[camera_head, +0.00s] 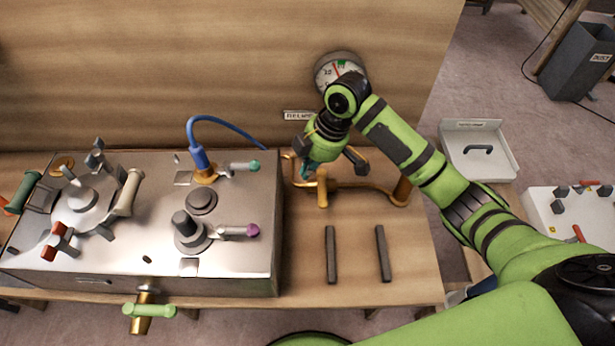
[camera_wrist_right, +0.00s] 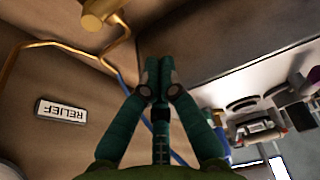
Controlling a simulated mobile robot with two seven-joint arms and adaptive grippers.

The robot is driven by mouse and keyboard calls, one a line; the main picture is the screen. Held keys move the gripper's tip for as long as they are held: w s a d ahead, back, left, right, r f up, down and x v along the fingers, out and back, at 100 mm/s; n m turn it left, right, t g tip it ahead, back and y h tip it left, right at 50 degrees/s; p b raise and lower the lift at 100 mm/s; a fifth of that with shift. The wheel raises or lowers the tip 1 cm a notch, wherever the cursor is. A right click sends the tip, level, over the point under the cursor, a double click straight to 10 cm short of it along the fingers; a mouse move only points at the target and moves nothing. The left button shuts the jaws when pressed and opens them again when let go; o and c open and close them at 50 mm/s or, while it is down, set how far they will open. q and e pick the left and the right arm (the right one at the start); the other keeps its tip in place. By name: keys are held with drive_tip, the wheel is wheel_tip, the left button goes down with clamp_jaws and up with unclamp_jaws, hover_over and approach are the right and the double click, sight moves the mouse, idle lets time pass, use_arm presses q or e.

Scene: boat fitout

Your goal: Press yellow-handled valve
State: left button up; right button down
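A short yellow-orange cylinder (camera_head: 322,188) stands on a bent brass pipe on the bench, right of the metal box. It looks like the yellow handle, but I cannot be sure. In the right wrist view the yellow cylinder (camera_wrist_right: 100,14) shows at the top, left of the fingertips. My right gripper (camera_head: 306,172) points down just behind and left of it, beside the pipe. In the right wrist view the gripper (camera_wrist_right: 159,75) has its teal fingers together with nothing seen between them. Contact with the cylinder cannot be told. My left gripper is out of view.
The metal box (camera_head: 110,265) carries several levers and knobs and a blue hose (camera_head: 225,121). A round gauge (camera_head: 335,70) is on the wooden back panel. Two dark bars (camera_head: 331,255) lie in front of the pipe. A white tray (camera_head: 480,165) stands at right.

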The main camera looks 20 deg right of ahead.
sight(322, 189)
drive_tip(key=x, duration=0.6)
drive_tip(key=p+x, duration=0.1)
drive_tip(key=x, duration=0.2)
drive_tip(key=shift+s+a+f, duration=0.15)
drive_tip(key=shift+s+f, duration=0.05)
drive_tip(key=shift+s, duration=0.15)
drive_tip(key=d, duration=0.1)
drive_tip(key=d+p, duration=0.1)
drive_tip(key=d, duration=0.1)
drive_tip(key=shift+s+r+p, duration=0.2)
drive_tip(key=shift+s+p, duration=0.1)
drive_tip(key=shift+s, duration=0.05)
drive_tip(key=shift+s+d, duration=0.1)
drive_tip(key=shift+d, duration=0.3)
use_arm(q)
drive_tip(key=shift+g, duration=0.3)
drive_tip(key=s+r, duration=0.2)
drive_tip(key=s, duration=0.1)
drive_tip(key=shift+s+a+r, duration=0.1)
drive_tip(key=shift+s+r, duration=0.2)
